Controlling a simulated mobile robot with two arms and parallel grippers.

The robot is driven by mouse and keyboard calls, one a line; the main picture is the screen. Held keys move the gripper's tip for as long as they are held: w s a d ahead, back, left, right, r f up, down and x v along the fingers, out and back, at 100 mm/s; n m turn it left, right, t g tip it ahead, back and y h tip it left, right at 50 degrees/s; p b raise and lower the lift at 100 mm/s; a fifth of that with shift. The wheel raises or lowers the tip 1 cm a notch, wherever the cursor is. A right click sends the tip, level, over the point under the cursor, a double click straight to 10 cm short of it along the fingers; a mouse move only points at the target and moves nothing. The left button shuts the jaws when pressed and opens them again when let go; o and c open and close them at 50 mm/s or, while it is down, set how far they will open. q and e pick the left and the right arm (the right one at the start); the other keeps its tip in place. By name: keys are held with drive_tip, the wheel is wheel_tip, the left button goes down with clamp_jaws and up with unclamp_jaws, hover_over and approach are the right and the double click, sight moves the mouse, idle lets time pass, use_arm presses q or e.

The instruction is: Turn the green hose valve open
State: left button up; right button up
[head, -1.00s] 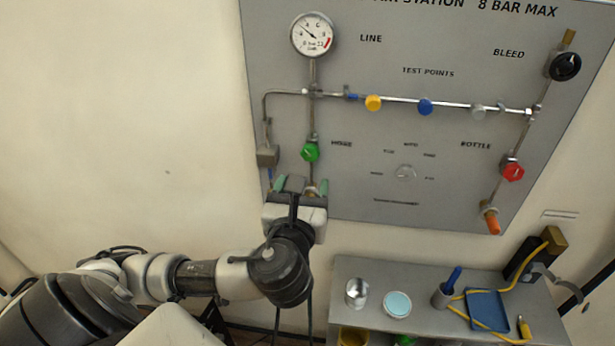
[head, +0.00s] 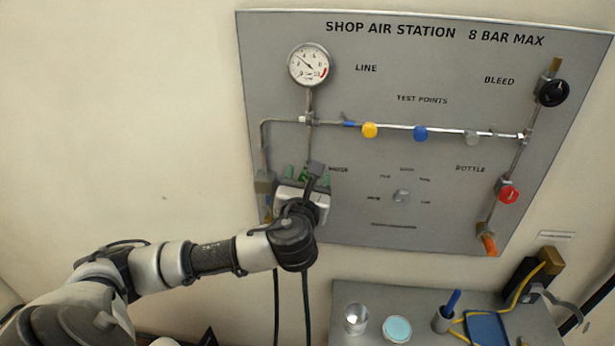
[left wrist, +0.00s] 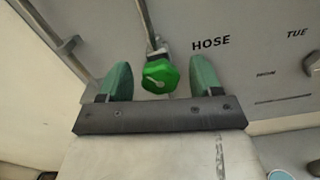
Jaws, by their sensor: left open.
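The green hose valve (left wrist: 160,77) is a faceted green knob on a vertical pipe, beside the HOSE label. In the left wrist view it sits between the two green fingertips of my left gripper (left wrist: 160,82), with a gap on each side. The gripper is open and does not touch the knob's sides. In the head view my left gripper (head: 305,178) is in front of the lower left of the panel. It hides most of the valve (head: 304,173) there. My right gripper is not in view.
The grey panel (head: 400,250) carries a pressure gauge (head: 309,65), yellow, blue and grey test points, a black bleed knob (head: 553,92) and a red bottle valve (head: 509,194). A bench (head: 420,330) with a tin, a dish and a blue tray stands below right.

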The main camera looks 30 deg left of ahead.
use_arm(q)
drive_tip(key=shift+c, duration=0.3)
drive_tip(key=c, duration=0.9)
drive_tip(key=shift+o, duration=0.2)
